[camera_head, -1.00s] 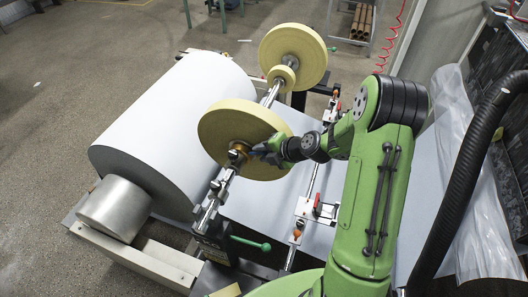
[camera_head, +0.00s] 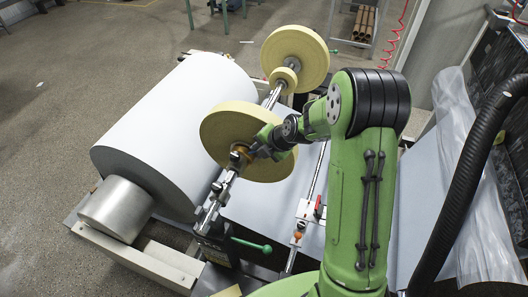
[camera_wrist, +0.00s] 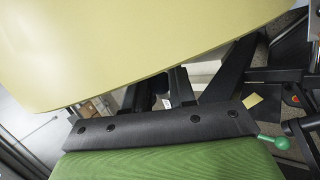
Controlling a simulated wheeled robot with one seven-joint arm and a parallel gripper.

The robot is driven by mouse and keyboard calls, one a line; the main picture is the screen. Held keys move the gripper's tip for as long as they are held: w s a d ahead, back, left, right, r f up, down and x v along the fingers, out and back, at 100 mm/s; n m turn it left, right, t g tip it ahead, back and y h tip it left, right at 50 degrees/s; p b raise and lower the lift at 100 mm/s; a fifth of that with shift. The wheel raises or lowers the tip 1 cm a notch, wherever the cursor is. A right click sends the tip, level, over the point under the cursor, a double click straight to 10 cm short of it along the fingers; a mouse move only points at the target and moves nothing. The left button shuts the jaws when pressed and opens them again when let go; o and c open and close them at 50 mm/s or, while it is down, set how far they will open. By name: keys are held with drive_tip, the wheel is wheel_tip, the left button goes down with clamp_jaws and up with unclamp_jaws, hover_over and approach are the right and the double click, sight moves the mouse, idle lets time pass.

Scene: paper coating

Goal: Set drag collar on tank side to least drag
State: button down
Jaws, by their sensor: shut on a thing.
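The brass-coloured drag collar (camera_head: 236,154) sits on the metal shaft, against the near face of the nearer yellow tape roll (camera_head: 222,124). It is partly covered by my gripper. My gripper (camera_head: 253,150) reaches in from the right at the collar, its fingers shut on it. The exact contact and any scale or marks on the collar are too small to see. In the wrist view, the dark fingers (camera_wrist: 178,88) run up beneath the pale yellow roll face (camera_wrist: 130,40), which hides the collar and fingertips.
A large white paper roll (camera_head: 172,115) lies left of the shaft. A second yellow roll (camera_head: 295,52) is on the far end. A green-knobbed lever (camera_head: 252,244) juts below the shaft, and it also shows in the wrist view (camera_wrist: 279,142). A white sheet spreads under my arm.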

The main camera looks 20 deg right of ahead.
sight(251, 158)
drive_tip(key=shift+w+a+r+g+h+p, duration=0.6)
drive_tip(key=shift+a+r+g+h+p, duration=0.3)
drive_tip(key=shift+h, duration=0.2)
drive_tip(key=shift+w+a+r+g+h+p, duration=0.2)
drive_tip(key=shift+w+a+g+h+p, duration=0.15)
drive_tip(key=shift+h+p, duration=0.25)
drive_tip(key=c, duration=1)
unclamp_jaws()
drive_tip(key=v, duration=1.5)
drive_tip(key=shift+s+a+r, duration=0.1)
drive_tip(key=shift+a+r, duration=0.05)
drive_tip(key=shift+r, duration=0.2)
